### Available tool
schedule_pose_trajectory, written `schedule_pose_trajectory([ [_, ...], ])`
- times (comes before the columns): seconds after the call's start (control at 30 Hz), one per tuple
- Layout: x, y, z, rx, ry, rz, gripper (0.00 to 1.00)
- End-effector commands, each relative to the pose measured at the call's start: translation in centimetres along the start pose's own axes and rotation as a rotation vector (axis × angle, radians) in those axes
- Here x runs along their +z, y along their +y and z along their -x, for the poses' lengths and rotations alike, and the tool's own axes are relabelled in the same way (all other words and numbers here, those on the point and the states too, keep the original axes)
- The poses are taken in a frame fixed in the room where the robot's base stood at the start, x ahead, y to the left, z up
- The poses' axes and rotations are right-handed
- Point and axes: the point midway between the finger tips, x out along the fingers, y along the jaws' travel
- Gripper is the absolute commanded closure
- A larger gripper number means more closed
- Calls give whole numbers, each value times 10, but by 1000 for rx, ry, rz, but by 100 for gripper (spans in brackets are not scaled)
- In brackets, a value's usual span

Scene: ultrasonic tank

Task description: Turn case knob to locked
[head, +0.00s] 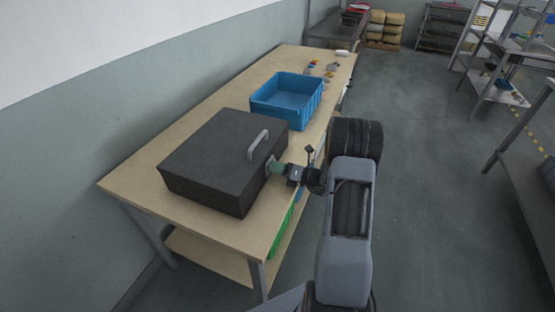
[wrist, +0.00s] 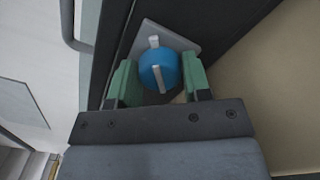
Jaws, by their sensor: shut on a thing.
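The black case (head: 215,155) sits on the wooden bench with its handle (head: 258,145) on the lid. In the wrist view the blue round knob (wrist: 160,72) sits on a grey square plate (wrist: 184,42) on the case's side.
A blue open bin (head: 288,112) stands on the workbench (head: 150,177) behind the case. Several small items (head: 314,65) and a white object (head: 342,53) lie farther back. Metal shelves stand at the right. The floor (head: 420,140) between is clear.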

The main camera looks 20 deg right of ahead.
Motion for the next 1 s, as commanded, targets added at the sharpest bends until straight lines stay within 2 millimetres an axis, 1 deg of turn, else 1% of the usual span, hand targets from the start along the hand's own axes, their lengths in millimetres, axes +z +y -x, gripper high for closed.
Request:
schedule_pose_trajectory([
  [0.03, 4, 5, 0, 0, 1, -46, 79],
  [0.5, 2, 2, 0, -1, 0, -454, 79],
  [0.8, 1, 1, 0, 0, 0, -615, 79],
  [1.0, 0, 0, 0, 0, 0, -669, 79],
])
